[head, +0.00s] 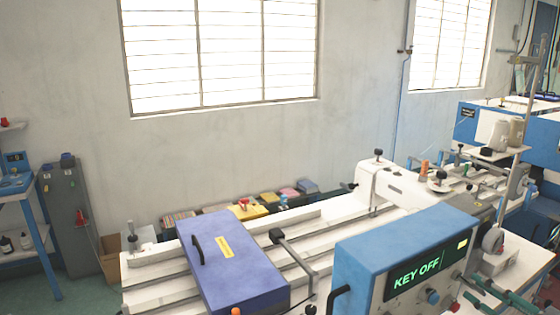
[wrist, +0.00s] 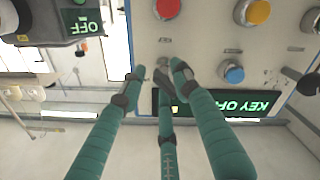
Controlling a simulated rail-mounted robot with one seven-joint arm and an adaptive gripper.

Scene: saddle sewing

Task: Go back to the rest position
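My gripper (head: 472,290) is at the lower right of the head view, in front of the control box (head: 375,240). Its teal fingers reach toward the box's front panel. The display (head: 425,262) reads KEY OFF; the same display (wrist: 225,103) shows upside down beside the fingers in the wrist view. Whether a fingertip touches the panel cannot be told.
A red button (wrist: 257,12), a yellow button (wrist: 167,8) and a blue knob (wrist: 232,73) sit on the panel near my fingers. A blue-purple cover (head: 232,258) lies on the white machine bed left of the box. The wall (head: 250,150) behind is clear.

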